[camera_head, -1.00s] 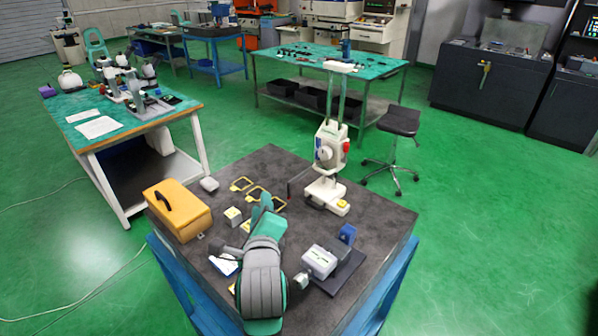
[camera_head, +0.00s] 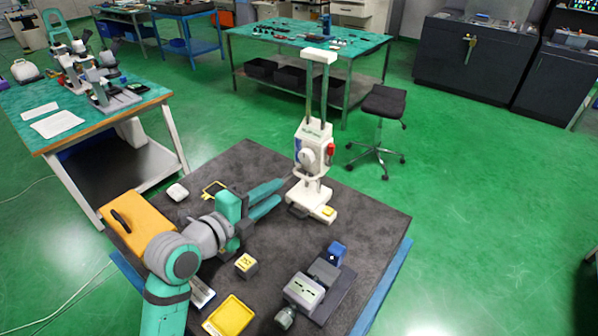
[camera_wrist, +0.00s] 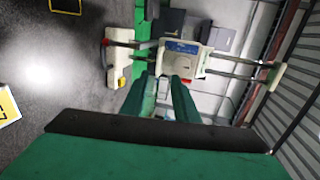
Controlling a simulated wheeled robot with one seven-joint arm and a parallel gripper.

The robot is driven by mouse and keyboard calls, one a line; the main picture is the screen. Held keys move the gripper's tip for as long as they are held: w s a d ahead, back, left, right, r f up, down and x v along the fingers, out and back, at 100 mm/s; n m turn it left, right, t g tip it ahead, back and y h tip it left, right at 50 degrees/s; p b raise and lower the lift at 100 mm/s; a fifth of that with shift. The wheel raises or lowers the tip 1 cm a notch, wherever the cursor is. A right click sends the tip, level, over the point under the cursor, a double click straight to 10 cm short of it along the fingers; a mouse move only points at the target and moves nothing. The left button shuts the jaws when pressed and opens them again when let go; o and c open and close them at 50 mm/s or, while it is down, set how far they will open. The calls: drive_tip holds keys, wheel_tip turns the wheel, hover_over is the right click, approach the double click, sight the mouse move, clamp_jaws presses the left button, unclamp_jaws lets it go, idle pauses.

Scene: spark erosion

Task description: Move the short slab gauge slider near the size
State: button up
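The gauge stands upright on the dark table in the head view, with a white base (camera_head: 314,204), two upright columns and a white top bar (camera_head: 320,56). Its slider (camera_head: 312,148), a white body with a round dial and a red knob, sits low on the columns. In the wrist view the gauge lies sideways, with the slider (camera_wrist: 184,60) just beyond my fingertips. My gripper (camera_head: 283,192) is open and empty, with a gap between its teal fingers (camera_wrist: 165,82). It points at the gauge, just left of it and below the slider. I cannot tell whether it touches.
A yellow case (camera_head: 138,224) stands at the table's left. A small yellow-topped block (camera_head: 246,264) and a yellow tray (camera_head: 230,316) lie near the front. A grey vise-like device (camera_head: 304,291) and a blue block (camera_head: 337,253) are at right. A stool (camera_head: 382,108) stands behind.

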sight(302, 177)
drive_tip(key=x, duration=1.1)
drive_tip(key=shift+s+d+f, duration=0.1)
drive_tip(key=shift+s, duration=0.05)
clamp_jaws()
